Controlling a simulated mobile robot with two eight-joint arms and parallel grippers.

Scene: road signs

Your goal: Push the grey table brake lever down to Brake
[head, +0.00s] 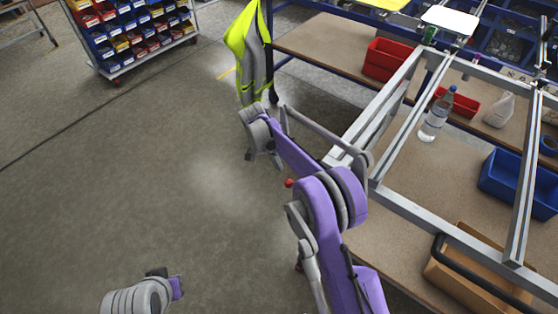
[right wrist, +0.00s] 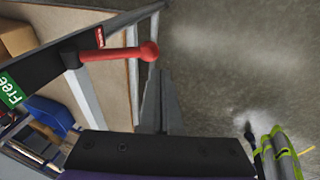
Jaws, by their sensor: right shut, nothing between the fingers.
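The brake lever shows as a red handle (right wrist: 112,54) with a red ball knob on a dark pivot, in the right wrist view. Its plate carries a green Free label (right wrist: 11,90) and a small red label (right wrist: 99,37), whose word I cannot read. The handle sticks out beside the red label. In the head view only the red knob (head: 289,182) shows, at the table's left side. My right gripper (right wrist: 163,80) is shut and empty, its dark fingers close to the knob with no clear contact. My left gripper (head: 164,280) is low at the left; its jaws are unclear.
A yellow-green vest (head: 247,50) hangs beyond my right arm. A bin cart (head: 130,35) stands far back; the floor at left is clear.

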